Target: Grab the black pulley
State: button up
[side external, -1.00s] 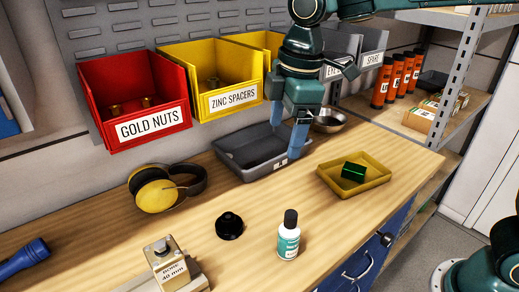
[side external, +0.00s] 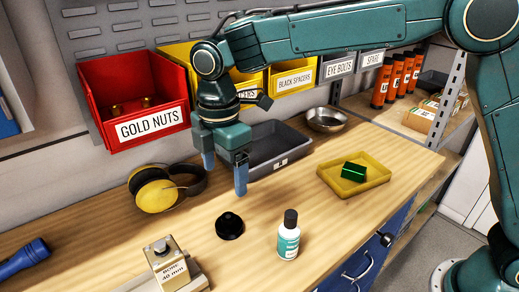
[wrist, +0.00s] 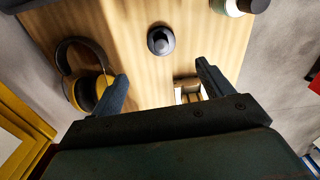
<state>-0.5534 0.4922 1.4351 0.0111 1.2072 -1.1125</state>
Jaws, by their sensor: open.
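The black pulley (side external: 229,226) stands on the wooden bench top, between the ear defenders and the white bottle. It also shows in the wrist view (wrist: 160,40), upper middle, ahead of and between the fingers. My gripper (side external: 225,178) is open and empty. It hangs above the bench, behind the pulley in the side view, with its fingers pointing down. In the wrist view my gripper (wrist: 160,88) has its two blue fingers spread wide. It does not touch the pulley.
Yellow ear defenders (side external: 158,192) lie left of the pulley. A white bottle (side external: 288,238) stands to its right, and a metal block (side external: 168,262) in front-left. A grey tray (side external: 282,150) lies behind. A yellow tray (side external: 345,188) holds a green block (side external: 354,171). A red bin (side external: 130,95) hangs behind.

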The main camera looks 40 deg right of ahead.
aim_at(228, 216)
jog(key=shift+f, duration=4)
jog(key=shift+f, duration=2.6)
jog(key=c, duration=1.3)
jog(key=shift+o, duration=0.2)
jog(key=shift+r, duration=0.2)
notch_tip(228, 216, up, 20)
